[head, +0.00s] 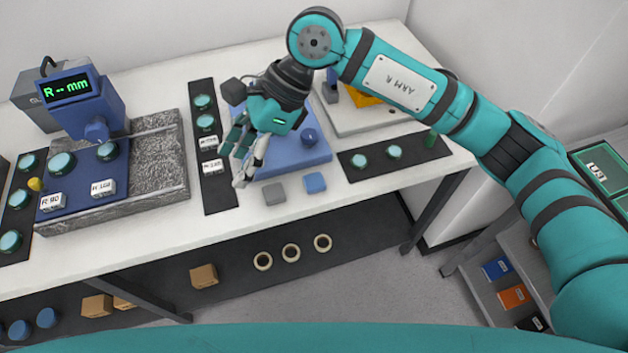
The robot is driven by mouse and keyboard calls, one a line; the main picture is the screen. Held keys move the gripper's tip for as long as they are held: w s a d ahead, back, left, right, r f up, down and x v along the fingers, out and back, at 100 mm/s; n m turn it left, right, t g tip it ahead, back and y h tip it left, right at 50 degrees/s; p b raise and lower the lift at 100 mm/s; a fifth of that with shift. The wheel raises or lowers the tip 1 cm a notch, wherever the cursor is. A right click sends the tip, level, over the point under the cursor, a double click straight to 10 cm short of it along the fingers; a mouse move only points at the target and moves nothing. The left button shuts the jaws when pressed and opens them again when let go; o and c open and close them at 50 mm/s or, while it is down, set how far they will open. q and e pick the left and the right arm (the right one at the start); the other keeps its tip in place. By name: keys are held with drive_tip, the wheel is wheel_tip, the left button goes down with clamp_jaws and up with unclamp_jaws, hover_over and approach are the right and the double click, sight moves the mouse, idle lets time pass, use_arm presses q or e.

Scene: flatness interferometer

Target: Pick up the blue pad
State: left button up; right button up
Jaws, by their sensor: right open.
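The blue pad (315,182) is a small block lying on the white bench near its front edge. A grey pad (273,193) of similar size lies just left of it. My right gripper (241,172) is open, with its fingers pointing down above the left part of a blue plate (305,158). The fingertips are to the left of the blue pad and apart from it. No object shows between the fingers. My left gripper is not in the picture.
Left stands an instrument with a green display (66,88) on a granite slab (158,165). Another dark strip (425,150) lies right. The bench's front edge is clear. Rings and boxes sit on a lower shelf (225,290).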

drive_tip(key=w+d+t+h, duration=0.3)
drive_tip(key=w+d+h, duration=0.45)
drive_tip(key=d, duration=0.35)
drive_tip(key=p, duration=0.4)
hover_over(314, 181)
drive_tip(key=shift+y, duration=0.35)
drive_tip(key=f, duration=1.1)
drive_tip(key=shift+w, duration=0.2)
drive_tip(key=shift+f, duration=0.35)
drive_tip(key=shift+f+p, duration=0.5)
drive_tip(key=shift+p, duration=0.05)
drive_tip(key=f+p, duration=0.1)
drive_tip(key=f, duration=0.2)
drive_tip(key=shift+s+f+p, duration=0.2)
drive_tip(key=shift+f+p, duration=0.1)
drive_tip(key=shift+p, duration=0.1)
drive_tip(key=shift+f, duration=0.45)
drive_tip(key=shift+c, duration=0.3)
drive_tip(key=c, duration=0.5)
